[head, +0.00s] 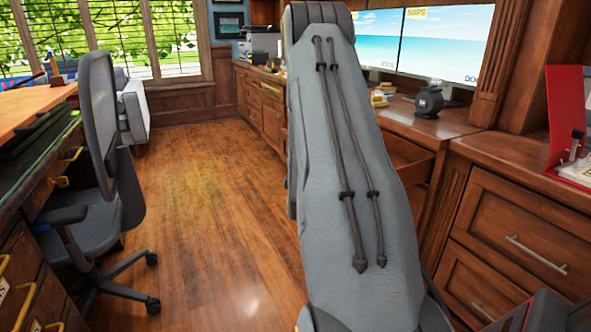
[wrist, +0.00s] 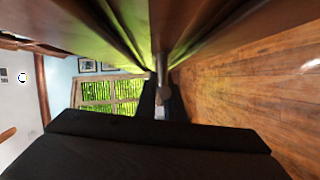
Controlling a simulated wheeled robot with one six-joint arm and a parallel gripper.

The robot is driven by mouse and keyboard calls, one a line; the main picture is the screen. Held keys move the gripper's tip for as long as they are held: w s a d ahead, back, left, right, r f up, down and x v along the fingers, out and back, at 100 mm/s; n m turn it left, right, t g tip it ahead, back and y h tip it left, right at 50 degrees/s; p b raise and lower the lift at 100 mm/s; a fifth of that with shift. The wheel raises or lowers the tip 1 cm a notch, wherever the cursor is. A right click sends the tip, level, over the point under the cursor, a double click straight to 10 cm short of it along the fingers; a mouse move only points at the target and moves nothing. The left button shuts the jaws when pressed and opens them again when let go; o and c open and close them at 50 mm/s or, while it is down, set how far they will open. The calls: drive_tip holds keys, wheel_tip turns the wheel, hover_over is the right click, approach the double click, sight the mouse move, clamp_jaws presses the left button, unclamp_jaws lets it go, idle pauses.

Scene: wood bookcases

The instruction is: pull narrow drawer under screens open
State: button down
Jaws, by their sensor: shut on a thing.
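The narrow drawer (head: 408,156) is under the screens (head: 446,42), just right of my arm in the head view. It stands out from the desk front, with part of its inside showing; my arm hides its front and handle there. In the wrist view, a wooden front (wrist: 215,22) fills the top, very close. My arm hides the gripper in the head view.
A cabinet with bar-handled drawers (head: 508,235) stands close on the right, with a red binder (head: 566,110) on top. A dark round device (head: 429,101) sits on the desk. An office chair (head: 97,170) stands left. The wooden floor (head: 190,220) between is clear.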

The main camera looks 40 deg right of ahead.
drive_tip(key=c, duration=1.9)
unclamp_jaws()
drive_tip(key=shift+o, duration=0.2)
drive_tip(key=shift+a, duration=0.1)
drive_tip(key=p+v, duration=0.1)
drive_tip(key=v, duration=0.6)
drive_tip(key=shift+s+a, duration=0.2)
drive_tip(key=shift+s, duration=0.15)
